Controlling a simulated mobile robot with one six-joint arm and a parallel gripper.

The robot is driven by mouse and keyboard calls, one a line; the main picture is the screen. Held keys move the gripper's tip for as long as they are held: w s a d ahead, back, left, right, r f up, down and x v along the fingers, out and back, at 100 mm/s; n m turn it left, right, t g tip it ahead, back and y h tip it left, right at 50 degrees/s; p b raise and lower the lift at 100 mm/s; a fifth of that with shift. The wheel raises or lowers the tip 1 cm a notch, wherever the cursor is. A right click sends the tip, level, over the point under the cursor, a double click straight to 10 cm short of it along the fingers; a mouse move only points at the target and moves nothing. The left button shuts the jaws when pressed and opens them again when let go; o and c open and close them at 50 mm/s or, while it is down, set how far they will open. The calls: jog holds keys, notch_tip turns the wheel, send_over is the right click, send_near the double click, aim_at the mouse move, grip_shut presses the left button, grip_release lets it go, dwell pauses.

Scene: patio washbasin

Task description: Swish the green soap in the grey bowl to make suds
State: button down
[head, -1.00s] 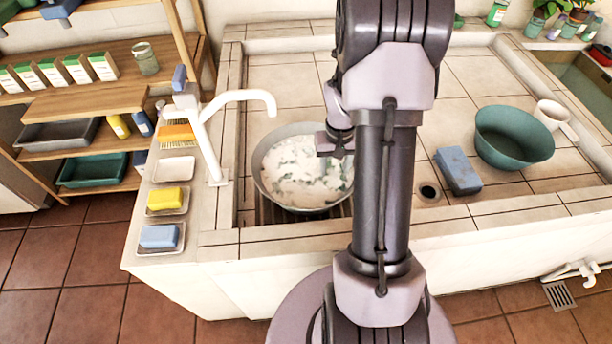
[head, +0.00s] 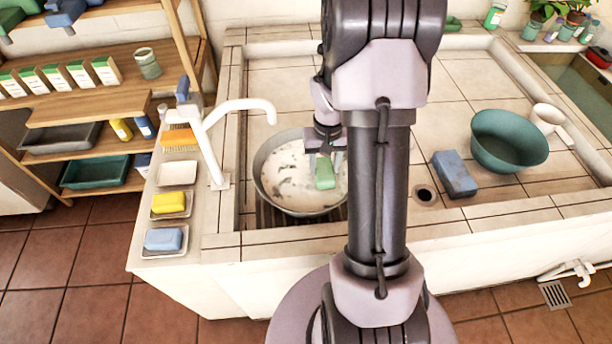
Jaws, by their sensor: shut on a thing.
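The grey bowl (head: 272,201) stands in the tiled basin, under the white tap's side. It holds pale, whitish suds with darker patches of water. My gripper (head: 326,166) is over the right part of the bowl, pointing down. It is shut on the green soap (head: 324,175), which shows between the fingers at the level of the suds. I cannot tell how deep the soap sits in the liquid. My arm hides the bowl's right edge.
A white tap (head: 212,125) rises left of the bowl. Yellow soap (head: 168,202) and blue soap (head: 163,239) lie in dishes on the left ledge. A blue block (head: 455,173), teal bowl (head: 507,141) and white dipper (head: 549,117) stand at right.

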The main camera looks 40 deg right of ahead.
notch_tip(320, 180, up, 8)
jog(key=p, duration=0.6)
jog(key=shift+r, duration=0.25)
dwell(0.8)
